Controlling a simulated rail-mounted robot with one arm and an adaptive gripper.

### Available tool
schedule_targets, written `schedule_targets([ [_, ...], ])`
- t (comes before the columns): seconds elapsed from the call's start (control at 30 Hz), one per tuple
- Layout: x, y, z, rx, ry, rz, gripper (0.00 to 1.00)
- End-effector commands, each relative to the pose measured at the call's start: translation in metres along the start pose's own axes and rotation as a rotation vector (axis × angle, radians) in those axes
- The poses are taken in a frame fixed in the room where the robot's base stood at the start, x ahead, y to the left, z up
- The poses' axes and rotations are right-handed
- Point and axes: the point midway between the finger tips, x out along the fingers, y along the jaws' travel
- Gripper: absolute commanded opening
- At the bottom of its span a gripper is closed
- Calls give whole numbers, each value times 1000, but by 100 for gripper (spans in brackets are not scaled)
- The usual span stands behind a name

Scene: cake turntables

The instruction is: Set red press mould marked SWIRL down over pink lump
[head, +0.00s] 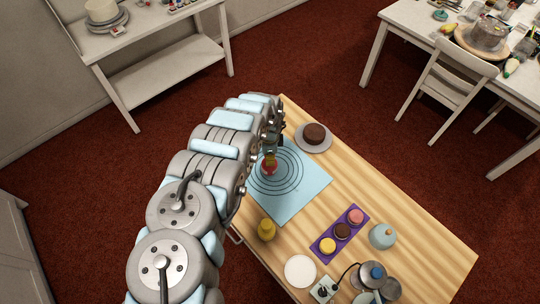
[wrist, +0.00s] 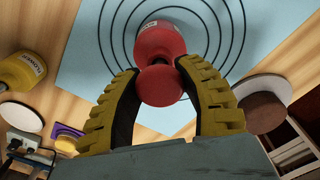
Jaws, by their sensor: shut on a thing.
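The red press mould (head: 269,168) is over the blue mat with dark rings (head: 302,197), near the ring centre. I cannot tell whether it touches the mat. In the wrist view the mould (wrist: 158,42) shows a wide body, a narrower knob and a white label whose word I cannot read. My gripper (wrist: 160,82) has its two yellow ribbed fingers shut on the knob, one on each side. The pink lump (head: 356,216) sits at the upper right end of a purple tray (head: 322,249), apart from the gripper, with a brown lump (head: 342,230) and a yellow lump (head: 328,246).
A yellow mould (head: 267,232), marked FLOWER in the wrist view (wrist: 22,72), stands left of the tray. A brown cake on a grey plate (head: 314,146) is at the back.

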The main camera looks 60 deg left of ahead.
Motion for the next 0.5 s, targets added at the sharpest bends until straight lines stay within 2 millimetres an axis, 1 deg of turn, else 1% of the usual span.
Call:
schedule_targets([
  [0.5, 14, 0, 0, -1, 0, 0, 0],
])
